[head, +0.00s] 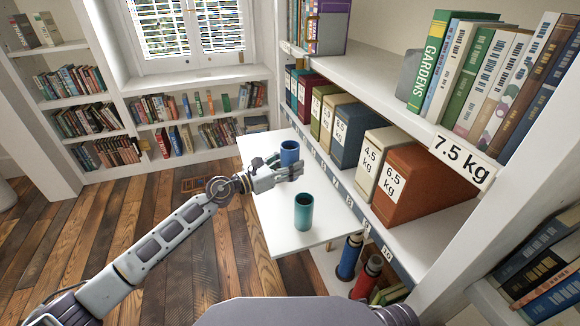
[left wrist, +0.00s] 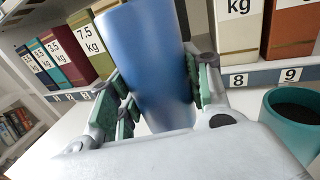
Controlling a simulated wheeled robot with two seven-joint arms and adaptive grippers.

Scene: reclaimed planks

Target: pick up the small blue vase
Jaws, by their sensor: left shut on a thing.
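The small blue vase (head: 290,152) is at the far part of the white table (head: 262,208) in the head view. My left gripper (head: 281,168) reaches it from the left and is shut on it. In the left wrist view the blue vase (left wrist: 148,62) stands nearly upright between the green-padded fingers (left wrist: 160,95), with a pad on either side. Its base is hidden behind the gripper, so I cannot tell whether it touches the table. My right gripper is not in view.
A teal vase (head: 303,211) with a dark inside stands on the table, nearer than the blue one; it also shows in the left wrist view (left wrist: 293,118). A shelf with weight-labelled binders (head: 415,186) borders the table's right side. Bare table lies left of the teal vase.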

